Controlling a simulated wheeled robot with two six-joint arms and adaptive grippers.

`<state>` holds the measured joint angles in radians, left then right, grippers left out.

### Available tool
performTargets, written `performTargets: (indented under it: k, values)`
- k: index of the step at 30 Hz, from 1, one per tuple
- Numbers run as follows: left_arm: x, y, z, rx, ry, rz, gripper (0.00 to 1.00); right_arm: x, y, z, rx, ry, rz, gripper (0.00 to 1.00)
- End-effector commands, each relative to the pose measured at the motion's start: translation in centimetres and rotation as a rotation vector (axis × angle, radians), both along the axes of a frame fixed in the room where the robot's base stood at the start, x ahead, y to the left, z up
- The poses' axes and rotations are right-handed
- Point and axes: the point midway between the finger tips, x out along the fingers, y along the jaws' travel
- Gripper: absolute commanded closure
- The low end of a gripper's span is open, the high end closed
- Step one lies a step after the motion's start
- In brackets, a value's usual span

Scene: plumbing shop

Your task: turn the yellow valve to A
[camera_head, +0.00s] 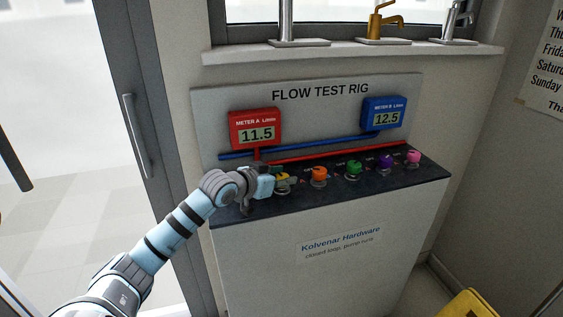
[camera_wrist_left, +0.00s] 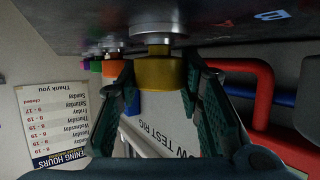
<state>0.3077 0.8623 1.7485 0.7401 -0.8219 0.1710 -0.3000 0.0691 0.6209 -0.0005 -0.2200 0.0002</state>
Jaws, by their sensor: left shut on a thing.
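The yellow valve (camera_head: 283,178) is the leftmost in a row of coloured valves on the dark top of the flow test rig (camera_head: 342,188). My left gripper (camera_head: 277,181) reaches it from the left and is shut on it. In the left wrist view the yellow knob (camera_wrist_left: 158,73) sits between the two green-padded fingers of my left gripper (camera_wrist_left: 160,85), below a metal stem. The gripper partly hides the valve in the head view, and its pointing direction cannot be read. My right gripper is not in view.
Orange (camera_head: 319,175), green (camera_head: 354,167), purple (camera_head: 385,160) and pink (camera_head: 413,157) valves stand to the right. Red meter A (camera_head: 256,127) reads 11.5; blue meter B (camera_head: 383,112) reads 12.5. Red and blue pipes run behind. Taps stand on the sill (camera_head: 350,55).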

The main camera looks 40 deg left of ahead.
Motion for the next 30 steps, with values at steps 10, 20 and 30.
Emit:
performTargets:
  k: [10,20,30]
  values:
    - [0.0,-0.4,0.8,-0.013,0.006,0.314,0.94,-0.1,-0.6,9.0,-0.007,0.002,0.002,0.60]
    - [0.1,-0.3,0.1,-0.010,0.001,0.608,0.94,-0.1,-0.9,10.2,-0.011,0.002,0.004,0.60]
    - [0.1,-0.1,0.0,-0.006,-0.001,0.802,0.95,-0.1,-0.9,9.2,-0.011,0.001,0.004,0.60]
